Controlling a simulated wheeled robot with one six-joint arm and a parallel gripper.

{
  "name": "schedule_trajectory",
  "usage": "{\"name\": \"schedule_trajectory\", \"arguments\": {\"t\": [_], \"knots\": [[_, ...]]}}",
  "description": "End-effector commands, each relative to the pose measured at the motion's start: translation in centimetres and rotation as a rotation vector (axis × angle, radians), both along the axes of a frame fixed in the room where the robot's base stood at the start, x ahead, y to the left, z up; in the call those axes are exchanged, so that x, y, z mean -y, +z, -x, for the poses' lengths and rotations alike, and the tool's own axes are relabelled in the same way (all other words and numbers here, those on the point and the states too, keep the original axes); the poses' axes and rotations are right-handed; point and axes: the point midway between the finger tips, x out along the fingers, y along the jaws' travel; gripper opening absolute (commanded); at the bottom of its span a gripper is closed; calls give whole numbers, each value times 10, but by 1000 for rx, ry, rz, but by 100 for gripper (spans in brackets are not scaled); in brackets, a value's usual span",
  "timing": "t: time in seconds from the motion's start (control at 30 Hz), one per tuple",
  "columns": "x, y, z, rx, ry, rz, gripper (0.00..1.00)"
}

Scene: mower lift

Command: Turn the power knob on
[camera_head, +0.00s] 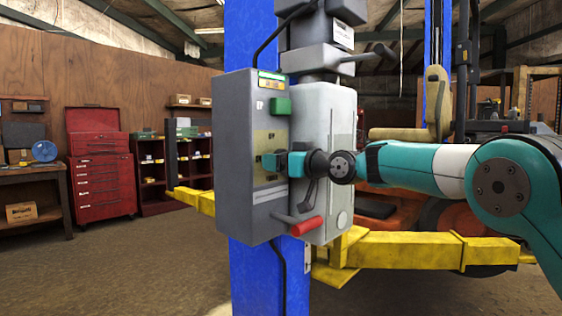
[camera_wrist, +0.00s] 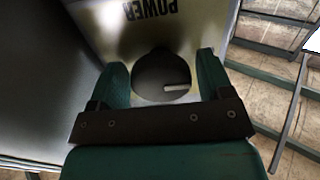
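The power knob (camera_wrist: 163,78) is dark and round with a pale pointer mark, on a light panel in the wrist view. The label POWER (camera_wrist: 150,10) is beside it, upside down in that view. My gripper (camera_wrist: 161,62) has its two teal fingers open, one on each side of the knob; I cannot tell if either touches it. In the head view my gripper (camera_head: 271,163) is at the front of the grey control box (camera_head: 242,200), and the knob is hidden or too small to make out.
The box is on a blue lift post (camera_head: 252,38). A green block (camera_head: 280,107) is above my gripper, and a red-handled lever (camera_head: 305,226) is below. Yellow lift arms (camera_head: 408,250) extend from the post. A red tool chest (camera_head: 102,180) stands at the left.

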Motion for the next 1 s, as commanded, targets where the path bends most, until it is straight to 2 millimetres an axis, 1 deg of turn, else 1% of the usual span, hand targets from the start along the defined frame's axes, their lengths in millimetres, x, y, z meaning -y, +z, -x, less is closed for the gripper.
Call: {"name": "schedule_trajectory", "arguments": {"t": [0.33,0.47,0.57,0.9,1.0], "knots": [[0,0,1,0,1,-2,82],[9,0,7,0,0,-3,82],[22,-1,17,0,-2,-2,82],[91,-1,70,0,-4,-2,82],[108,-1,83,0,-4,-1,82]]}}
